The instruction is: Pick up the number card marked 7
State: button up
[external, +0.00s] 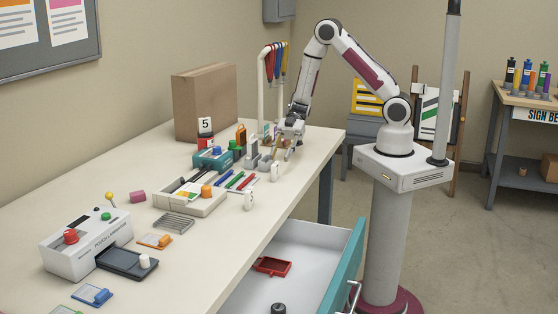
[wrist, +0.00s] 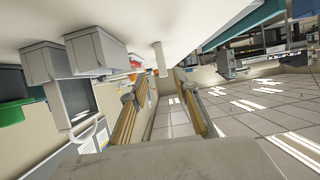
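One number card (external: 205,125) shows a clear 5 and stands in front of the cardboard box. Two small white pieces, one by the table's front edge (external: 249,200) and one below my gripper (external: 275,171), look like number cards. Their marks are too small to read, so I cannot tell which is the 7. My gripper (external: 287,148) is low over the far end of the table. In the wrist view its two fingers (wrist: 162,92) are apart with nothing between them. A pale upright piece (wrist: 160,58) shows beyond the fingertips.
Grey blocks (external: 252,153) stand left of my gripper. An open drawer (external: 320,246) juts out below.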

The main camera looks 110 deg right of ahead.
aim_at(278, 162)
jog(key=shift+w, duration=0.1)
jog(key=shift+x, duration=1.25)
jog(key=shift+a, duration=0.1)
jog(key=shift+x, duration=2.55)
jog(key=shift+a+r, duration=0.1)
jog(key=shift+a, duration=0.05)
grip_shut()
